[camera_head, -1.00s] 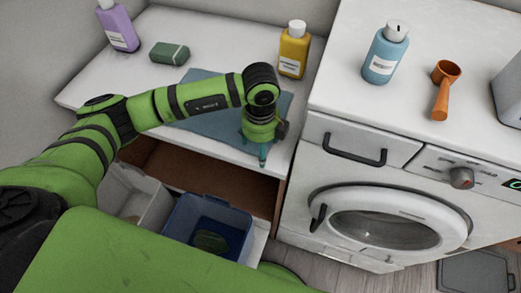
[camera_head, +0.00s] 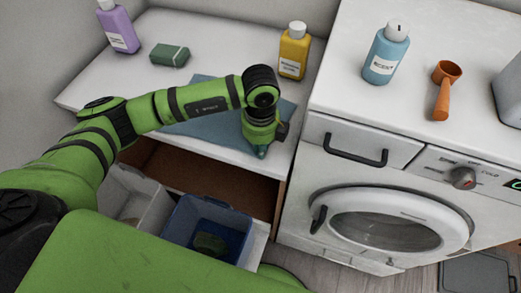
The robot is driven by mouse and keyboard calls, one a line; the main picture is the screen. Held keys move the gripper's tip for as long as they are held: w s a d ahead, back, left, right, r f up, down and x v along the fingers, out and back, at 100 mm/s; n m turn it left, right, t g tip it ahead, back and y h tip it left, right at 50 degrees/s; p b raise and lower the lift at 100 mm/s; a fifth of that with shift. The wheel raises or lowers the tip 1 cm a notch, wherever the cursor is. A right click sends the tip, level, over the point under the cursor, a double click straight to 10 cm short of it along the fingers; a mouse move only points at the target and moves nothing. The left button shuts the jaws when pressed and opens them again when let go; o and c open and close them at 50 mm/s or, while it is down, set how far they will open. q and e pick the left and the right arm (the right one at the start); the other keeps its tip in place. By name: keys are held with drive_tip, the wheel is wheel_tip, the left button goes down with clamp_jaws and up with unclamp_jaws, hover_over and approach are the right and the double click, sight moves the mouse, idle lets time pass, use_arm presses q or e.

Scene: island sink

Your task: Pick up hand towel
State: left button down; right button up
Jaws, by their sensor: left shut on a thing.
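The hand towel (camera_head: 212,134) is a flat blue-grey cloth lying on the white counter, partly covered by my left arm. My left gripper (camera_head: 262,152) points down at the towel's front right part, near the counter's front edge. It is shut on the towel, though the fingers are mostly hidden under the wrist. My right gripper is not in view.
A purple bottle (camera_head: 119,27), a green sponge-like block (camera_head: 169,55) and a yellow bottle (camera_head: 294,52) stand behind the towel. Below is an open drawer with a blue bin (camera_head: 178,232) and a grey bin (camera_head: 148,205). The washing machine (camera_head: 340,225) is at right.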

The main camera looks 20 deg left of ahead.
use_arm(q)
wheel_tip(320, 180, up, 12)
drive_tip(key=p, duration=0.8)
drive_tip(key=shift+f, duration=0.15)
wheel_tip(320, 180, up, 36)
drive_tip(key=p, duration=0.3)
drive_tip(key=shift+p, duration=0.4)
